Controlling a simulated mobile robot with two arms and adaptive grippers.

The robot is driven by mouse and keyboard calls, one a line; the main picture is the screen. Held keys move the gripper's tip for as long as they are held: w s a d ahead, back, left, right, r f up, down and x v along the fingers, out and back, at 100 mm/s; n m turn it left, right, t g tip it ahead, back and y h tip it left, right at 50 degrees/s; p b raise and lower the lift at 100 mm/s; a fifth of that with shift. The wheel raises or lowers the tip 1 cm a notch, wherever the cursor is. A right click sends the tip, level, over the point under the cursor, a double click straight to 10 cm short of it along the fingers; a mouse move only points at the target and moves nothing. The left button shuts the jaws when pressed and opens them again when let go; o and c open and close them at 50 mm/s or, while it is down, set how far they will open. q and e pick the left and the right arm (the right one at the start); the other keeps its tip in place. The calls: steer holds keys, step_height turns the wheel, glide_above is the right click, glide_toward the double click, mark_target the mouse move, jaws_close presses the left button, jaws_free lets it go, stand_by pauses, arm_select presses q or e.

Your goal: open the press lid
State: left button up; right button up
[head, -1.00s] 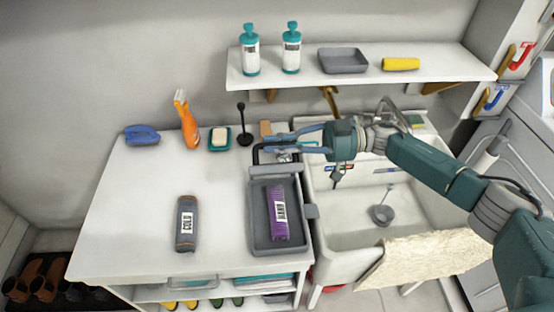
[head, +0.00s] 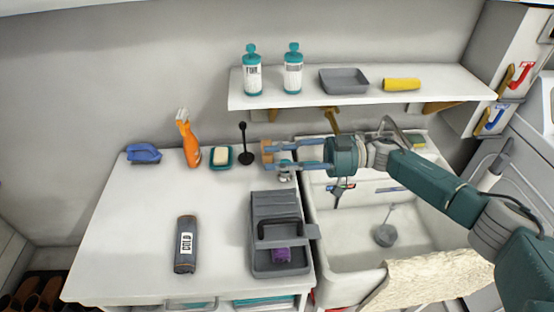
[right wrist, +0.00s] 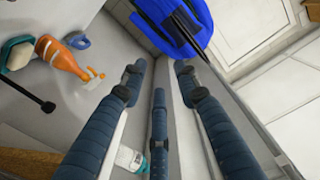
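The grey press stands at the right edge of the white counter. Its lid (head: 275,205), with a dark handle (head: 280,232), covers the rear part of the press tray (head: 282,272) and appears tilted partway down. The end of a purple item (head: 282,255) shows under the handle. My right gripper (head: 275,155) is behind the lid and apart from it, fingers spread and empty. Its spread fingers also show in the right wrist view (right wrist: 158,75). The press is not clearly seen there. My left gripper is not in view.
A grey bottle labelled COLD (head: 186,245) lies left of the press. An orange spray bottle (head: 190,145), a soap dish (head: 221,164) and a black plunger-like tool (head: 245,155) stand along the back. The sink (head: 345,240) is to the right. Middle counter is clear.

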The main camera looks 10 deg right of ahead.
steer(key=shift+d, duration=0.1)
steer(key=d, duration=1.2)
